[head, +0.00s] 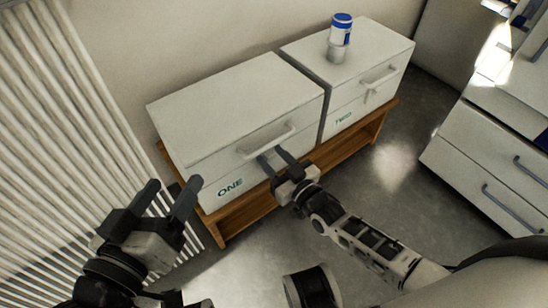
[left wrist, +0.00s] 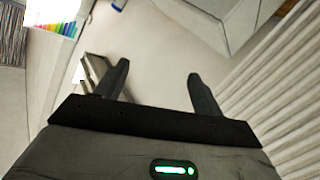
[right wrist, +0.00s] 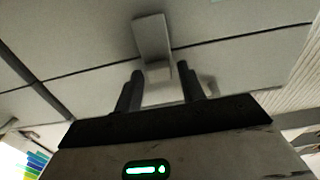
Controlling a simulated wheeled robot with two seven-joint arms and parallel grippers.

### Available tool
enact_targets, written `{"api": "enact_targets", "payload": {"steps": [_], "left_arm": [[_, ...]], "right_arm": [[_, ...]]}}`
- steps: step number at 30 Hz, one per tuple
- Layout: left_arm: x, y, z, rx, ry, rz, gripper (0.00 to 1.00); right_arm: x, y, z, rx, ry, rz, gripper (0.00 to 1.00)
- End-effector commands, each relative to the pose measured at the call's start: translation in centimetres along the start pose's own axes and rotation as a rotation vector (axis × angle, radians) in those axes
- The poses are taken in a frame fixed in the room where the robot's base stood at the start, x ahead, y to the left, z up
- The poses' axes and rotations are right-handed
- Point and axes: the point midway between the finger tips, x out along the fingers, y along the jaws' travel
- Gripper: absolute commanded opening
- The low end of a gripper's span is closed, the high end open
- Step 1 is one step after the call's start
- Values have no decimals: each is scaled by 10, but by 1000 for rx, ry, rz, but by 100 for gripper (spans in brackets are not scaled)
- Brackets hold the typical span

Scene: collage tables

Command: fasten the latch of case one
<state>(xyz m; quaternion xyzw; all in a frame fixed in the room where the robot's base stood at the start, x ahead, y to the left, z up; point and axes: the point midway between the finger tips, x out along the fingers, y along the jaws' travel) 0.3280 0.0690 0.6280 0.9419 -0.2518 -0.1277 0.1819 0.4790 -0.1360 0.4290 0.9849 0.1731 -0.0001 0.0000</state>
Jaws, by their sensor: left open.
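Case one (head: 235,110) is a white box marked ONE, on the left of a low wooden bench. Its lid is down, with a handle (head: 268,142) on the front. My right gripper (head: 270,157) is at its front, just below the handle. In the right wrist view, the pale latch (right wrist: 152,38) lies between and beyond the two separated fingers (right wrist: 160,80), near the seam. I cannot tell whether the fingers touch it or how far the flap is turned. In the head view the fingers mostly hide the latch. My left gripper (head: 168,195) is open and empty, in front and to the left.
Case two (head: 345,75), marked TWO, stands close on the right, with a blue-and-white bottle (head: 340,35) on its lid. The wooden bench (head: 240,217) bears both cases. A ribbed white panel (head: 60,130) is at left and a drawer cabinet (head: 480,165) at right. Floor between is clear.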

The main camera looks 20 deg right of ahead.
Motion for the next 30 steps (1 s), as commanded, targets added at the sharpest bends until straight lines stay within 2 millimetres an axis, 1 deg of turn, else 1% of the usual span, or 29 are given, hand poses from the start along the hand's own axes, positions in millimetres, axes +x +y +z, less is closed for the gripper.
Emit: {"api": "enact_targets", "payload": {"steps": [1, 2, 3, 4, 7, 10, 13, 18, 26, 27, 28, 29, 30], "left_arm": [[0, 0, 0, 1, 0, 0, 68], [0, 0, 0, 1, 0, 0, 68], [0, 0, 0, 2, 0, 0, 68], [0, 0, 0, 2, -1, 0, 68], [0, 0, 0, 4, -2, 0, 68], [-2, 2, -7, 23, -8, -8, 68], [-5, -4, 3, 81, -67, -45, 68], [-7, -10, 8, 134, -103, -76, 68], [-6, -12, 11, 136, -103, -78, 68], [-6, -12, 11, 136, -103, -78, 68], [-6, -12, 11, 136, -103, -78, 68], [-6, -12, 11, 136, -103, -78, 68], [-6, -12, 10, 136, -102, -77, 68]], "right_arm": [[0, 0, 0, 0, 0, 0, 25], [0, 0, 0, 0, 0, 0, 17], [0, 0, 0, 0, 0, 0, 6], [0, 0, 0, 0, 0, 0, 2], [0, 0, 0, 0, -1, 0, 2], [2, 0, -6, 0, -21, 0, 2], [4, 0, -9, 0, -67, 0, 2], [8, 0, -6, -1, -118, 0, 3], [10, 0, -5, -1, -118, -1, 3], [10, -1, -5, -1, -118, -1, 31], [10, -1, -5, -1, -118, -1, 39], [10, -1, -5, -1, -118, -1, 45], [10, -1, -5, 0, -118, -2, 47]]}}
